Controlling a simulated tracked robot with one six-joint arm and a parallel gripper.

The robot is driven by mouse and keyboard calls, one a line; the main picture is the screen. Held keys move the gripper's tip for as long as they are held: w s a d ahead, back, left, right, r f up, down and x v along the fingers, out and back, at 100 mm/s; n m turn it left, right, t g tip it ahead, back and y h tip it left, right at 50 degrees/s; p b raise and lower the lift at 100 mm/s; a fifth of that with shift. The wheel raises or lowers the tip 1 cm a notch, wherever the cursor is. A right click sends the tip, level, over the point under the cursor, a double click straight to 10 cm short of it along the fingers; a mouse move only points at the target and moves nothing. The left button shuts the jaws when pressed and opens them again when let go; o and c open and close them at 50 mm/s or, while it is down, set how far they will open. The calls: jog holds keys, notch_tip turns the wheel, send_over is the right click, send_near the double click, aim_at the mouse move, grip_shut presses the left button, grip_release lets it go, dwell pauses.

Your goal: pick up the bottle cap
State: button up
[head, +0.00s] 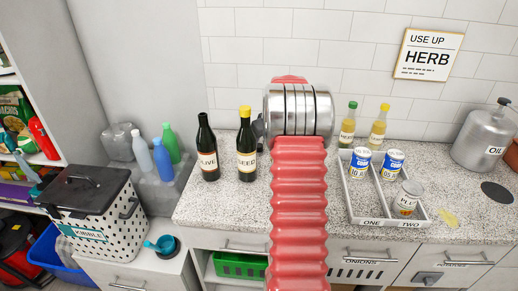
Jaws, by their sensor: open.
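No loose bottle cap can be made out on the counter; the caps I see are on bottles. A dark bottle (246,150) has a yellow cap (245,112), and the dark bottle (207,150) to its left has a dark top. Two smaller pale yellow bottles stand at the back right, one with a green cap (352,105), one with a yellow cap (384,106). My arm rises through the middle of the view and hides part of the counter. My gripper does not show.
A two-part white tray (388,220) marked ONE and TWO holds blue-and-white cans (391,164) and a jar (408,198). A metal OIL canister (482,138) stands far right, near a dark disc (497,193). A KIBBLE bin (95,215) is at left. Counter front left is clear.

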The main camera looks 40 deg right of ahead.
aim_at(260, 146)
jog(key=shift+c, duration=0.3)
jog(key=c, duration=1)
jog(key=shift+r, duration=0.1)
jog(key=shift+c, duration=0.2)
notch_tip(260, 146, up, 10)
dwell(0.6)
